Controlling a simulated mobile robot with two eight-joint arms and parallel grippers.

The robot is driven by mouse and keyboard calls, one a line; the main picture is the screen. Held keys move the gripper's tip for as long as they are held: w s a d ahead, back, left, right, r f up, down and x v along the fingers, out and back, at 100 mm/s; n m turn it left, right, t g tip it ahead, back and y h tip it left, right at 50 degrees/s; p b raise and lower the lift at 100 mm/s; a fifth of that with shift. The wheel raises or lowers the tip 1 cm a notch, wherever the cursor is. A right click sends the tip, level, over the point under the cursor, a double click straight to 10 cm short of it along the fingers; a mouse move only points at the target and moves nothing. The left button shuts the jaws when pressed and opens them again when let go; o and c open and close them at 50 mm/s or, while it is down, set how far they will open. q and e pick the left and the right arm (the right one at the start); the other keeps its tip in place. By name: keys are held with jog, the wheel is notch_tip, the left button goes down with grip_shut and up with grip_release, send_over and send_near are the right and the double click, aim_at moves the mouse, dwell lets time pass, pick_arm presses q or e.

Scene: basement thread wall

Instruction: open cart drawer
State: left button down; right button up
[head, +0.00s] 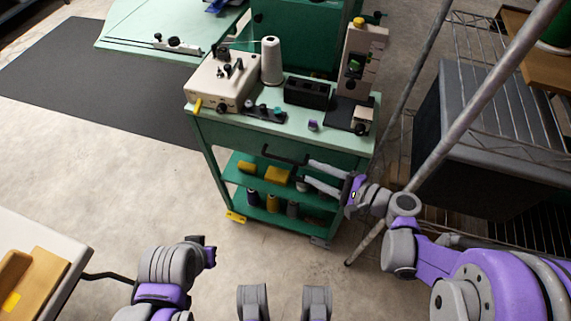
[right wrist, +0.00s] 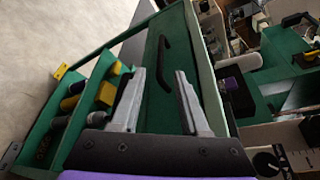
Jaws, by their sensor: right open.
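The green cart (head: 210,150) stands ahead of me. Its drawer front (head: 240,139) lies under the top and looks flush with the cart body. A black bar handle (head: 285,157) sticks out from it; the handle also shows in the right wrist view (right wrist: 162,62). My right gripper (head: 308,173) is open and empty, its fingers pointing at the drawer front just right of the handle in the head view. In the right wrist view the handle lies beyond the fingertips, apart from them. My left gripper (head: 206,251) is low at the left, its fingers not clear.
The cart top holds a cream machine (head: 222,82), a white thread cone (head: 271,62) and a black box (head: 307,93). Spools and yellow blocks fill the lower shelves. A metal pole (head: 470,95) and wire rack stand at right. Floor left of the cart is clear.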

aim_at(289, 162)
jog(key=b+x, duration=0.1)
jog(key=x, duration=0.9)
jog(key=shift+a, duration=0.25)
grip_shut()
dwell(1.0)
